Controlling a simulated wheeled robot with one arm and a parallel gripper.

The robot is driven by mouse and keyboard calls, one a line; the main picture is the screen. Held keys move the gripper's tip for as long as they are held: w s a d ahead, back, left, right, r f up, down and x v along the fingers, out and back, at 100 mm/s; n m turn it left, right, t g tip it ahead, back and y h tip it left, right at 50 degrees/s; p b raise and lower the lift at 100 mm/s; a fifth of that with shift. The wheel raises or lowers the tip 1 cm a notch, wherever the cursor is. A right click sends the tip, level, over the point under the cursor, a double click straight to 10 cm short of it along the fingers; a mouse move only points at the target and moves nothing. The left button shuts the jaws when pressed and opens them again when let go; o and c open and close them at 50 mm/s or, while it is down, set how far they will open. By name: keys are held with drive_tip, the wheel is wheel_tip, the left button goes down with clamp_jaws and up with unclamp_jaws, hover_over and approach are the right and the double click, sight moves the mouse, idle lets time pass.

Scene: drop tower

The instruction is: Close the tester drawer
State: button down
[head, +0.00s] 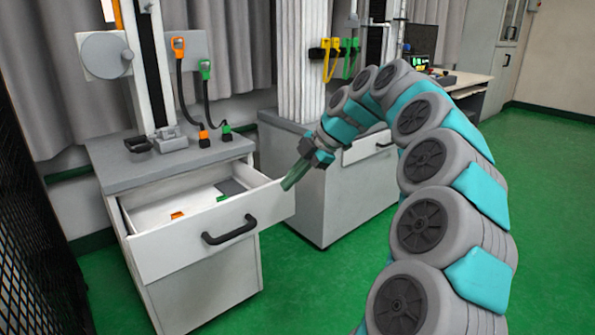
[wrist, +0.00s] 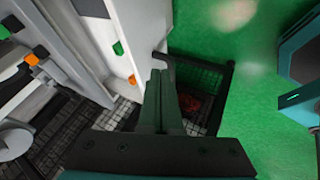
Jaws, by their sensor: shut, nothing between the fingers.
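The tester drawer (head: 205,238) is pulled out of the grey-topped tester cabinet (head: 172,166) on the left in the head view. Its white front carries a dark bar handle (head: 230,230). An orange item and a grey item lie inside. My gripper (head: 288,184) is shut and empty, with its green fingers pointing down-left by the drawer front's upper right corner. Whether they touch it cannot be told. In the wrist view my shut gripper (wrist: 160,75) extends up the middle, beside white surfaces; a dark bent bar (wrist: 167,62) shows near the tips.
A black mesh fence (head: 35,230) is at the left. Green floor (head: 310,290) is clear in front.

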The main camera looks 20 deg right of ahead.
sight(258, 198)
drive_tip(key=shift+w+a+f+p, duration=0.15)
drive_tip(key=shift+w+a+f, duration=0.5)
drive_tip(key=shift+w, duration=0.25)
drive_tip(key=shift+w+a+f+p, duration=0.2)
drive_tip(key=shift+w+a+f, duration=0.4)
drive_tip(key=shift+w, duration=0.3)
drive_tip(key=shift+w+a+f+p, duration=0.15)
drive_tip(key=shift+w+a+f, duration=0.45)
drive_tip(key=shift+w, duration=0.3)
drive_tip(key=shift+w, duration=0.1)
